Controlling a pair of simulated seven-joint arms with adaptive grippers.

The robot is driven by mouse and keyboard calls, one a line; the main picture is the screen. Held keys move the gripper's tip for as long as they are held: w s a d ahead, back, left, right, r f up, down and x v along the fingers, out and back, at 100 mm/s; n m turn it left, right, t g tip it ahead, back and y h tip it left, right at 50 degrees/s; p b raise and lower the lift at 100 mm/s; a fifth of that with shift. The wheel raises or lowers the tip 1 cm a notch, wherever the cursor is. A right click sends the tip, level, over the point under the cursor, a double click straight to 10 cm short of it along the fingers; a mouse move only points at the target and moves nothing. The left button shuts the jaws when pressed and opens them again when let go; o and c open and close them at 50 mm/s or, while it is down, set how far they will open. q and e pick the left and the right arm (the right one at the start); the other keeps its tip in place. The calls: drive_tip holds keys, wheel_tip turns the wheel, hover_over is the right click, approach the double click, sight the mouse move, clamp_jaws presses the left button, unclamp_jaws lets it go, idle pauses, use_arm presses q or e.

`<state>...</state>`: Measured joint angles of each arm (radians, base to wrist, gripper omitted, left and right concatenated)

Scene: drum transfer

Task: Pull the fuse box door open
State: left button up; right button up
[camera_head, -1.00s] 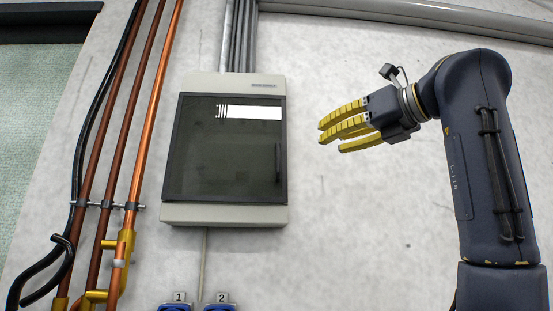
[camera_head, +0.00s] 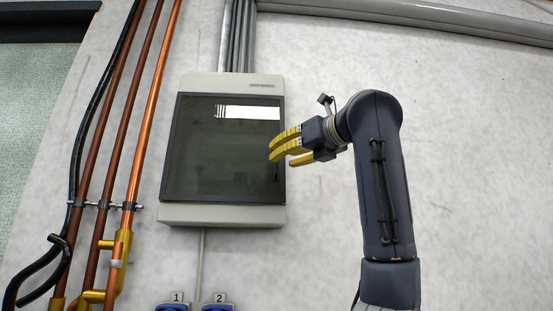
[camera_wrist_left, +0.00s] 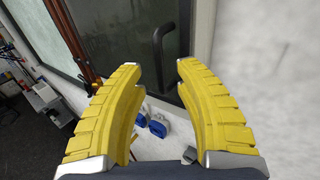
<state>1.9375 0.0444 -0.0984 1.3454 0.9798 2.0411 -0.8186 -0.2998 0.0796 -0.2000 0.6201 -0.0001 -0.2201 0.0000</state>
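The fuse box (camera_head: 222,215) is a pale grey case on the wall with a dark glassy door (camera_head: 215,155), which looks shut. The door's black upright handle (camera_wrist_left: 159,55) shows in the left wrist view; in the head view my fingers cover it. My left gripper (camera_head: 281,154) is at the door's right edge, its yellow fingers pointing left. In the left wrist view the fingers of my left gripper (camera_wrist_left: 158,72) are spread, with the handle lined up in the gap between their tips. I cannot tell whether they touch it. My right gripper is in neither view.
Copper pipes (camera_head: 142,120) and a black cable run up the wall left of the box. Grey conduits (camera_head: 240,40) rise from its top. Blue parts labelled 1 and 2 (camera_head: 218,306) sit below. The wall right of my arm is clear.

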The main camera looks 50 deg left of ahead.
sight(276, 174)
use_arm(q)
drive_tip(key=shift+a, duration=1.85)
drive_tip(key=shift+c, duration=0.4)
clamp_jaws()
